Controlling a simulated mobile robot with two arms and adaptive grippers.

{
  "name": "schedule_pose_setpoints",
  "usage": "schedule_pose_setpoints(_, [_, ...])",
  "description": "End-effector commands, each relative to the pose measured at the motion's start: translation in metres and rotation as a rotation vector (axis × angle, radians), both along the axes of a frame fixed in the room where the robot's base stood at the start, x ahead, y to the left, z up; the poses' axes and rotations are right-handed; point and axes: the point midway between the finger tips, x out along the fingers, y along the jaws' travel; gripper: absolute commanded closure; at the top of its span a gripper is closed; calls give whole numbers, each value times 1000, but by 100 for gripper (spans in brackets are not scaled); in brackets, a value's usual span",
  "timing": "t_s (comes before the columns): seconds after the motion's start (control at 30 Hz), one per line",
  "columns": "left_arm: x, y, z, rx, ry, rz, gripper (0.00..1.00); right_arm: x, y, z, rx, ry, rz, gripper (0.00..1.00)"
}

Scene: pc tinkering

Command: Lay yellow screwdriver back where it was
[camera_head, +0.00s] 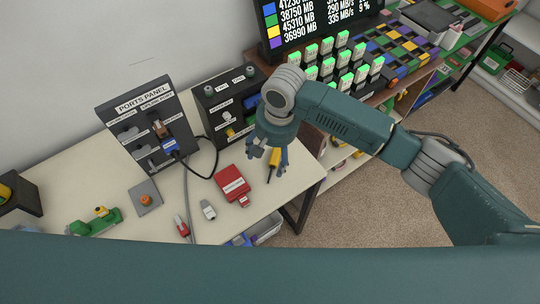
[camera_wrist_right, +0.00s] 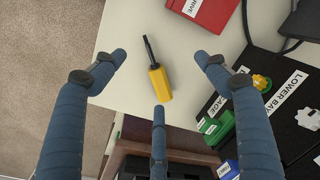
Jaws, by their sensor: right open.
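The yellow screwdriver (camera_head: 274,158) has a yellow handle and a dark shaft. It appears to lie on the pale table near its right edge. In the right wrist view the screwdriver (camera_wrist_right: 159,84) shows whole, shaft pointing up and slightly left. My right gripper (camera_head: 268,157) is over it, and its fingers partly hide it in the head view. In the right wrist view the gripper (camera_wrist_right: 161,60) is open, its side fingers spread well apart on either side of the screwdriver without touching it. The third finger lies just below the handle end. My left gripper is not in view.
A red drive box (camera_head: 232,184) lies left of the screwdriver. A black bay box (camera_head: 226,108) and the ports panel (camera_head: 146,125) stand behind. A grey connector (camera_head: 208,210) and a red one (camera_head: 181,227) lie in front. The table edge is close to the screwdriver.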

Motion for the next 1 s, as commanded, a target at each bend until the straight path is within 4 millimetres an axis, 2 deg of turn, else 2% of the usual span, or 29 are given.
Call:
schedule_pose_setpoints(0.5, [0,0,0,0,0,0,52,0,-3,25,0,-1,0,26])
schedule_pose_setpoints(1.0, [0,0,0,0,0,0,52,0,-3,26,-1,0,0,26])
